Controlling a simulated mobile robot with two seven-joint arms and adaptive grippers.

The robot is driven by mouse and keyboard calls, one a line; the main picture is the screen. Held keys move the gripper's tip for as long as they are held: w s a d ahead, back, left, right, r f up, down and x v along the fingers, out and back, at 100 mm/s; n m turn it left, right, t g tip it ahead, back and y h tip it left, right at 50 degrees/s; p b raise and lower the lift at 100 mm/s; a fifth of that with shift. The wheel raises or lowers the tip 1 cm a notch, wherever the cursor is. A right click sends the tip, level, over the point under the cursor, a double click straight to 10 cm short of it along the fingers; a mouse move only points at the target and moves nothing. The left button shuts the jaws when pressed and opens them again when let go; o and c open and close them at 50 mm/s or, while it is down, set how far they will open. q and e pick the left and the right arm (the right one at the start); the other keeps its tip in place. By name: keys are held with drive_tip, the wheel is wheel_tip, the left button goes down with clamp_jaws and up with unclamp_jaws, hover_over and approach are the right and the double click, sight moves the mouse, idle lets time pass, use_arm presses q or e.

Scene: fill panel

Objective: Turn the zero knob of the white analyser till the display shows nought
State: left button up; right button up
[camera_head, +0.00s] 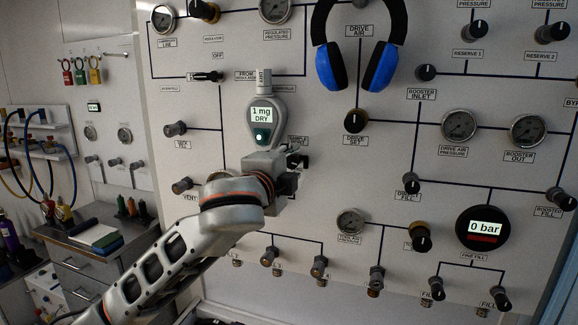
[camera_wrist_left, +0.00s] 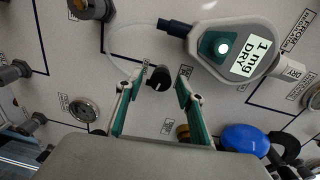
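The white analyser (camera_head: 264,110) is mounted upright on the panel. Its display (camera_head: 262,115) reads "1 mg DRY". Below the display is a dark teal patch with a pale round disc (camera_head: 262,134); I cannot tell if this is the zero knob. In the left wrist view the analyser (camera_wrist_left: 208,28) lies tilted at the upper right, with the same reading and disc (camera_wrist_left: 222,47). My left gripper (camera_head: 298,161) is just below and right of the analyser. Its two fingers (camera_wrist_left: 160,73) are apart and empty. My right gripper is not in view.
A black panel knob (camera_wrist_left: 158,78) shows between the finger tips; its distance is unclear. Blue ear defenders (camera_head: 333,65) hang at the upper right. The drive set knob (camera_head: 355,121) is right of my gripper. A pale cable (camera_wrist_left: 125,30) runs from the analyser.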

use_arm(q)
drive_tip(key=v, duration=1.2)
idle(1.1)
